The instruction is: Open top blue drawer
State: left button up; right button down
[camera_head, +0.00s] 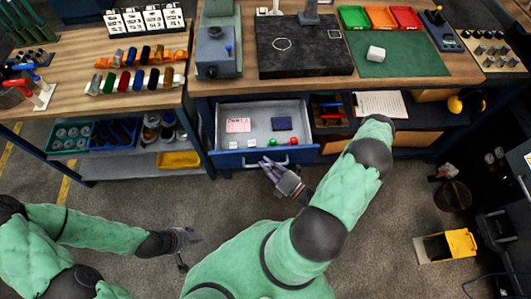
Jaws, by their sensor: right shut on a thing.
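The top blue drawer (230,158) under the workbench stands pulled out, with its grey inside showing. In it lie a pink card, a dark blue block, two small white cubes, a green ball and a red ball. My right gripper (267,164) is at the drawer's front and is shut on its handle (250,164); the fingers partly hide the handle. My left gripper (188,244) hangs over the floor at the lower left, apart from the drawer and holding nothing that I can see. Its finger opening is unclear.
The workbench (460,75) above carries a black plate, a green mat with a white cube, and coloured trays. A shelf unit (130,170) with bins stands left of the drawer. A yellow bin (460,243) stands at right. Floor in front of the drawer is clear apart from my arms.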

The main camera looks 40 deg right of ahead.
jog(key=shift+s+a, duration=0.25)
jog(key=shift+s, duration=0.2)
jog(key=c, duration=1.4)
grip_release()
jog(key=shift+s, duration=0.1)
jog(key=v, duration=1.1)
jog(key=shift+s+d+f, duration=0.1)
jog(key=shift+s+d, duration=0.05)
jog(key=shift+s, duration=0.2)
